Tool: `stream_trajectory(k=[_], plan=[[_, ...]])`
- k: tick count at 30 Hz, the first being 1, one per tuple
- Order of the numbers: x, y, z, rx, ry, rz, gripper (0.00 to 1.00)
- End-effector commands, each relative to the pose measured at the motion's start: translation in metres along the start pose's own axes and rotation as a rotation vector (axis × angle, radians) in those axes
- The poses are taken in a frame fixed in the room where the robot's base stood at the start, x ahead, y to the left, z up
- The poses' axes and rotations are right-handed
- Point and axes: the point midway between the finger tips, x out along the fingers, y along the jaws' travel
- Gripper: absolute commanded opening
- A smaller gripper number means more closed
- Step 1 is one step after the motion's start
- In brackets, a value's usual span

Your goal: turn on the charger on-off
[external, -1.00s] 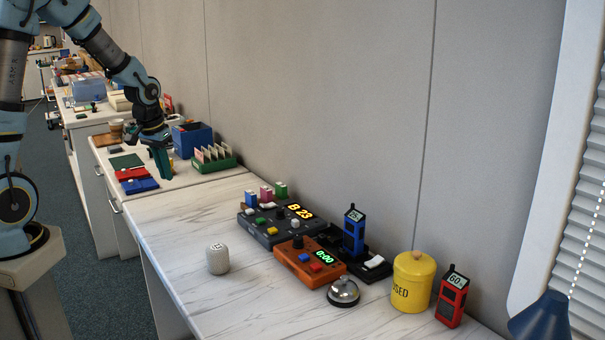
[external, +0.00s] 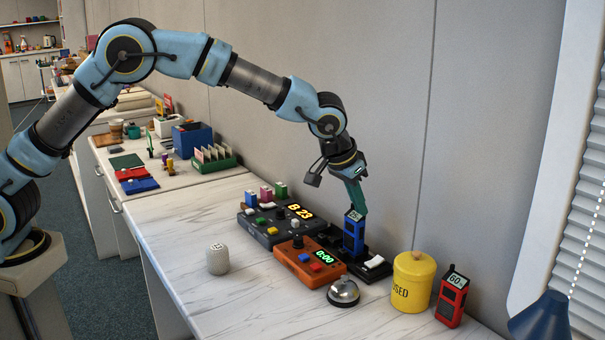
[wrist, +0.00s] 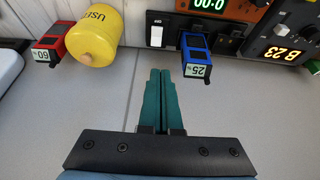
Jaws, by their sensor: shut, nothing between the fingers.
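The charger (external: 376,271) is a black base near the wall on the white counter, with a white on-off switch (external: 374,262) at its right end. I cannot tell which way the switch is set. A blue handset (external: 353,236) showing 25 stands upright in the charger. In the wrist view, the switch (wrist: 156,36) and blue handset (wrist: 195,52) show beyond the fingertips. My gripper (external: 361,211) has its teal fingers shut and empty, pointing down above the charger. In the wrist view, its fingertips (wrist: 160,73) are apart from both switch and handset.
Right of the charger are a yellow jar (external: 410,285) and a red handset (external: 452,298). The wall is close behind. The counter's front is mostly clear.

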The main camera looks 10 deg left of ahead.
Motion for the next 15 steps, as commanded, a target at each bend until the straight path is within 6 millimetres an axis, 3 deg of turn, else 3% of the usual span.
stream_trajectory(k=[3,15], plan=[[0.0005,0.0091,0.0000,0.006,0.004,0.003,0.00],[0.0055,0.0086,0.0000,0.006,0.003,0.003,0.00]])
